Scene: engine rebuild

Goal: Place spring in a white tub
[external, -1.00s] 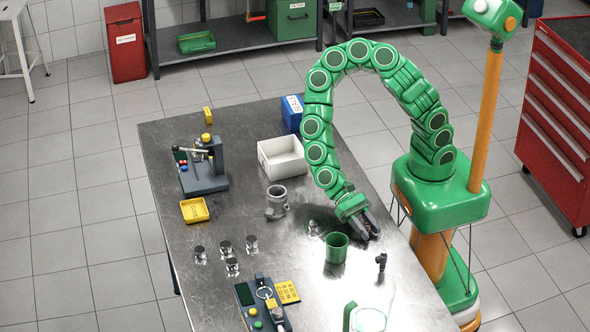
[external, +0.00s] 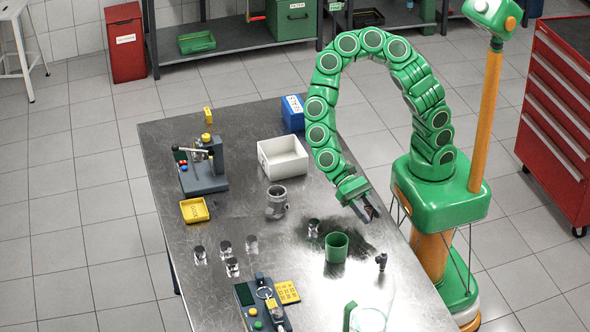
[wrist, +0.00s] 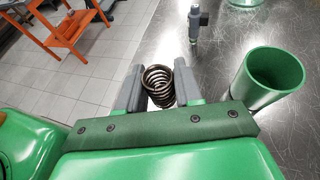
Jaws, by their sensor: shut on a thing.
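A dark coil spring (wrist: 157,82) sits between the two grey fingers of my gripper (wrist: 155,88) in the wrist view. My gripper is shut on it. In the external view my gripper (external: 365,210) is above the right edge of the metal table, up and to the right of the green cup; the spring is hard to make out there. The white tub (external: 283,168) is an open box standing on the table's far part, to the left of my arm. It looks empty from here, though its floor is only partly visible.
The green cup (external: 336,247) stands near my gripper; it also shows in the wrist view (wrist: 268,78). A small dark fitting (external: 381,261) stands nearby. A grey metal part (external: 277,202) stands before the tub. A blue box (external: 293,113) is behind it.

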